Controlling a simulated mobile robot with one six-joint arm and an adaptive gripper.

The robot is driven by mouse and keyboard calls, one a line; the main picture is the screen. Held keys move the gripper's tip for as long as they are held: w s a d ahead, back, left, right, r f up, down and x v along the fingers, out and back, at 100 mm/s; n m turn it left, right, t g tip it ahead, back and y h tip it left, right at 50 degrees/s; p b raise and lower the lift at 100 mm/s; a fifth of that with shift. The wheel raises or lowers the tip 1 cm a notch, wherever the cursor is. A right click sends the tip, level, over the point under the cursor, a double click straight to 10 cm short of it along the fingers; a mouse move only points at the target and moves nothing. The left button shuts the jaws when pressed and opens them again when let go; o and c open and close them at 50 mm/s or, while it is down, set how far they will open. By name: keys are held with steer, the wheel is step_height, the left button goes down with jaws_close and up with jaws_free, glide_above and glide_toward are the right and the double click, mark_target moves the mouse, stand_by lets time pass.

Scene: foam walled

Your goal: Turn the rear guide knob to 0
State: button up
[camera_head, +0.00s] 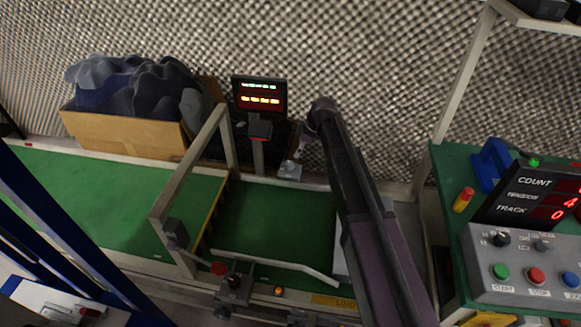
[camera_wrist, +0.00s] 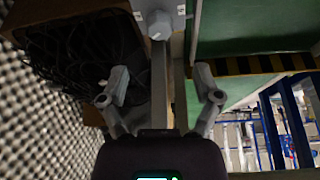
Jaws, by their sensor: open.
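The rear guide knob (camera_wrist: 160,25) is a grey round knob on a light grey plate, at the top middle of the wrist view. In the head view its light grey mount (camera_head: 289,171) sits on the far rail of the green conveyor. My gripper (camera_wrist: 162,87) is open and empty, with its fingers spread on either side of the rail. The knob lies ahead of the fingertips, apart from them and roughly centred between them. In the head view my gripper (camera_head: 303,148) is just above the mount, partly hidden by my arm. The knob's pointer and scale are too small to read.
A metal arch (camera_head: 190,190) spans the belt (camera_head: 110,195) left of the knob. A lit display (camera_head: 259,96) and a cardboard box (camera_head: 125,132) of dark cloth stand behind the conveyor. A control panel (camera_head: 515,277) is at right. A foam wall (camera_head: 380,70) closes the back.

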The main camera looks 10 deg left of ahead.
mark_target(290, 163)
steer(key=shift+b+x, duration=3.7)
steer(key=shift+x, duration=0.65)
jaws_close()
